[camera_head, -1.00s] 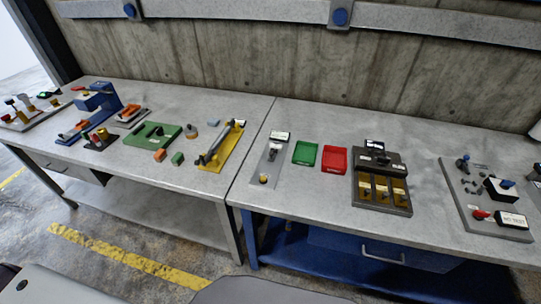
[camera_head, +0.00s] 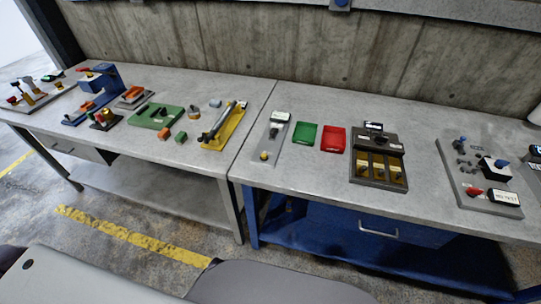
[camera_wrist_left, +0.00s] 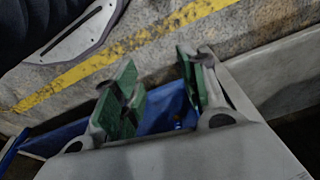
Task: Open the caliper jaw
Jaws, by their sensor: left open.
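A narrow grey fixture (camera_head: 273,140) with a white display and a yellow knob lies near the left end of the right bench in the head view. It may be the caliper, but it is too small to make out a jaw or tell whether one is open. My left gripper (camera_wrist_left: 158,72) shows only in the left wrist view. Its two green-padded fingers are apart, with nothing between them, and the floor and blue shelf show behind. It is away from the fixture. My right gripper is in neither view.
A green tray (camera_head: 304,134), a red tray (camera_head: 333,140) and a dark box with yellow compartments (camera_head: 379,158) stand right of the fixture. A grey board (camera_head: 481,178) lies farther right. A yellow device (camera_head: 222,128) and green plate (camera_head: 156,116) lie on the left bench.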

